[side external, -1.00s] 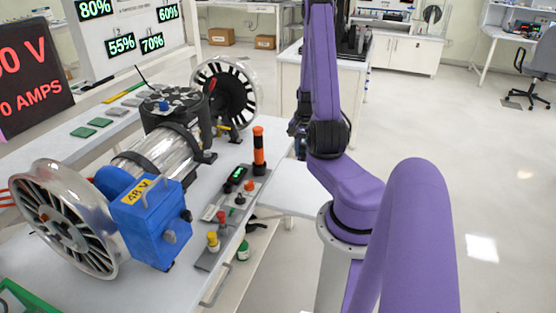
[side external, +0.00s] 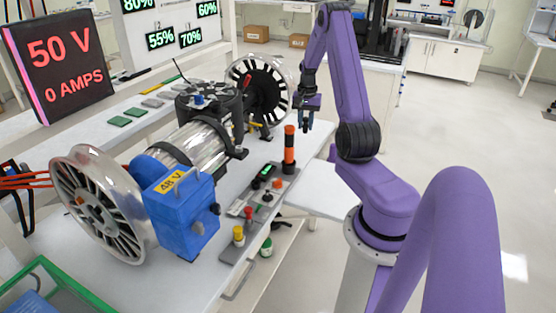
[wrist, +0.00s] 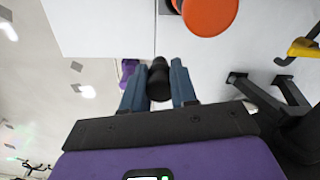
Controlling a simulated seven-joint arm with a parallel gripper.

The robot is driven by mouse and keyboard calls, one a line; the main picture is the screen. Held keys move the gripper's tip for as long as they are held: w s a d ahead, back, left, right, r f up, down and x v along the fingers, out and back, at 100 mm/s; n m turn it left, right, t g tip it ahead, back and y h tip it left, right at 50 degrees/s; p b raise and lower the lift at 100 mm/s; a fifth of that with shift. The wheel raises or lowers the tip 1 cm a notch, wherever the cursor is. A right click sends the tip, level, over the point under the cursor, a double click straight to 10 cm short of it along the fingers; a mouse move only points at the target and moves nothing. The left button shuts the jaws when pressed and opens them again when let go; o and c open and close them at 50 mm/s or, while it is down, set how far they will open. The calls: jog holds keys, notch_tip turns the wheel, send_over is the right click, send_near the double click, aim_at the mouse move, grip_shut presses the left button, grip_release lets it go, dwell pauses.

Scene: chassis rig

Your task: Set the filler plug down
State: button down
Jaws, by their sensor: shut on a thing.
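The filler plug (wrist: 159,82) is a small black rounded piece in the wrist view. My gripper (wrist: 158,66) is shut on it, with one blue-grey finger on each side. In the side external view my gripper (side external: 305,121) hangs fingers-down near the bench's far right part, to the right of the far wheel and beyond the orange-and-black post. The plug is too small to make out clearly there. In the wrist view the plug's underside and whatever lies directly beneath it are hidden.
The far spoked wheel (side external: 262,90) and motor assembly (side external: 195,140) stand left of my gripper. The white bench (side external: 240,178) has bare room beside the strip.

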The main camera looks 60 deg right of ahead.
jog(key=w+n, duration=0.2)
jog(key=w, duration=0.9)
jog(key=f, duration=1)
jog(key=shift+d+f, duration=0.1)
jog(key=shift+d, duration=0.1)
jog(key=shift+f, duration=2.45)
jog(key=c, duration=0.9)
grip_release()
jog(key=shift+f, duration=0.15)
notch_tip(320, 180, up, 12)
jog(key=shift+r, duration=0.15)
